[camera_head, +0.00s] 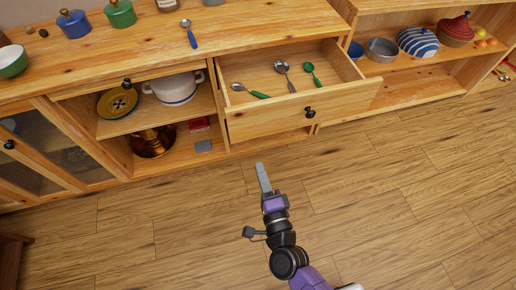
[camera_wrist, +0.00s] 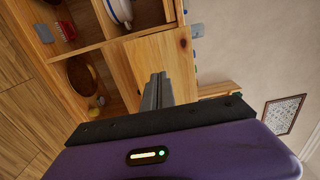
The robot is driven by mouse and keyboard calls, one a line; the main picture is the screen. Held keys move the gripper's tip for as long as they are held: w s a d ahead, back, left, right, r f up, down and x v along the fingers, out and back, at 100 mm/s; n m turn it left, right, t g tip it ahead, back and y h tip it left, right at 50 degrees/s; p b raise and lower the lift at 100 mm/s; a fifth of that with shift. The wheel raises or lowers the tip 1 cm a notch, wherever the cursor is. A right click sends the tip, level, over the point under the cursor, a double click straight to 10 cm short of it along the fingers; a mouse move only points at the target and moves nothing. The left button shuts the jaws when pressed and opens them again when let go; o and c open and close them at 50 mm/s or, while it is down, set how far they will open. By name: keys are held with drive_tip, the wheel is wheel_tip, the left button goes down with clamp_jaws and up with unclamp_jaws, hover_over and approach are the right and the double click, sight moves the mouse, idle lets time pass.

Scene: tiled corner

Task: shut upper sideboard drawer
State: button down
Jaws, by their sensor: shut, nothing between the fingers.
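The upper sideboard drawer (camera_head: 268,124) is pulled out of the wooden sideboard, with its dark round knob (camera_head: 310,112) on the front. Inside it lie a green-handled spoon (camera_head: 250,91), a grey metal spoon (camera_head: 284,74) and a green spoon (camera_head: 312,75). My gripper (camera_head: 262,166) is shut and empty. In the head view it shows over the floor, below the drawer front and apart from it. In the wrist view the shut fingers (camera_wrist: 158,82) show against a wooden panel; I cannot tell the gap between them.
An open compartment left of the drawer holds a yellow-and-dark plate (camera_head: 117,103), a white pot (camera_head: 176,89) and a copper-coloured vessel (camera_head: 153,142). Open shelves with bowls (camera_head: 417,41) stand right. The wooden floor (camera_head: 400,190) in front is clear.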

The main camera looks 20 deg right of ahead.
sight(246, 127)
drive_tip(key=w, duration=1.3)
drive_tip(key=shift+w, duration=0.35)
